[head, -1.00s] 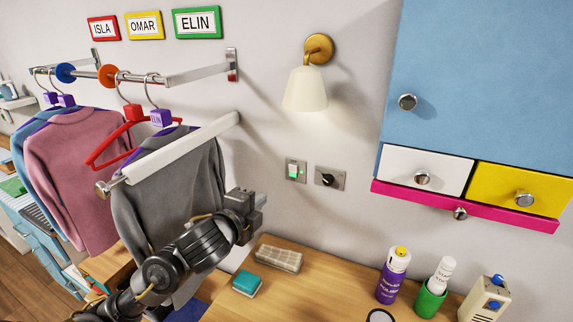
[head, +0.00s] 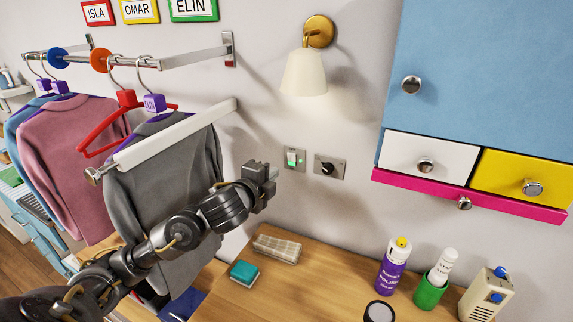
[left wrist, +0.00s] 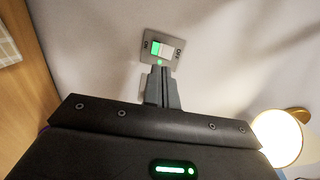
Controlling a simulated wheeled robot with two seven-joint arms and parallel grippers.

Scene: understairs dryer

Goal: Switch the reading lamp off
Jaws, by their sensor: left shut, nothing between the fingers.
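The reading lamp (head: 304,73) is a cream shade on a brass wall mount. In the left wrist view the lamp (left wrist: 277,136) glows inside its shade. Below it on the wall is a switch plate (head: 293,159) with a green and white rocker. In the left wrist view the switch (left wrist: 162,47) shows ON at the left, OFF at the right and a small green light. My left gripper (head: 272,176) is shut and empty, pointing at the switch from the lower left; its fingertips (left wrist: 161,72) appear just short of the plate. My right gripper is out of view.
A plate with a black rotary knob (head: 329,168) is right of the switch. A clothes rail with a grey sweater (head: 165,190) hangs close to my left arm.

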